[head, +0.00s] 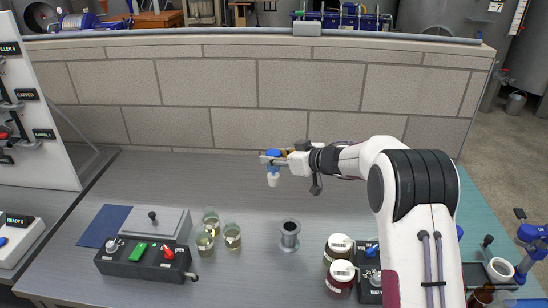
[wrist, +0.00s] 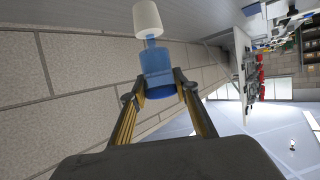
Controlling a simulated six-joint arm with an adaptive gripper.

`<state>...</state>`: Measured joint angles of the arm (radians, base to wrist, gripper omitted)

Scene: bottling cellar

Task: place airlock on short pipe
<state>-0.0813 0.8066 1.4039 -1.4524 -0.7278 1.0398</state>
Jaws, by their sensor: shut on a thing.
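My gripper (head: 276,159) is shut on the airlock (wrist: 157,62), a blue body with a white end. In the wrist view the blue part sits between the fingertips and the white end points away from the gripper. In the head view the white end hangs down, clear of the bench. The short pipe (head: 289,232) is a grey metal tube with a dark open top and a flanged foot. It stands upright on the bench, nearer the camera than my gripper and a little to the right. The airlock and the pipe are apart. The pipe does not show clearly in the wrist view.
Several glass jars (head: 232,233) stand left of the pipe. A dark control box (head: 140,262) is further left, by a blue mat (head: 101,228). Dark jars with white lids (head: 341,272) stand to the right, close to my arm. A block wall (head: 270,95) closes the back.

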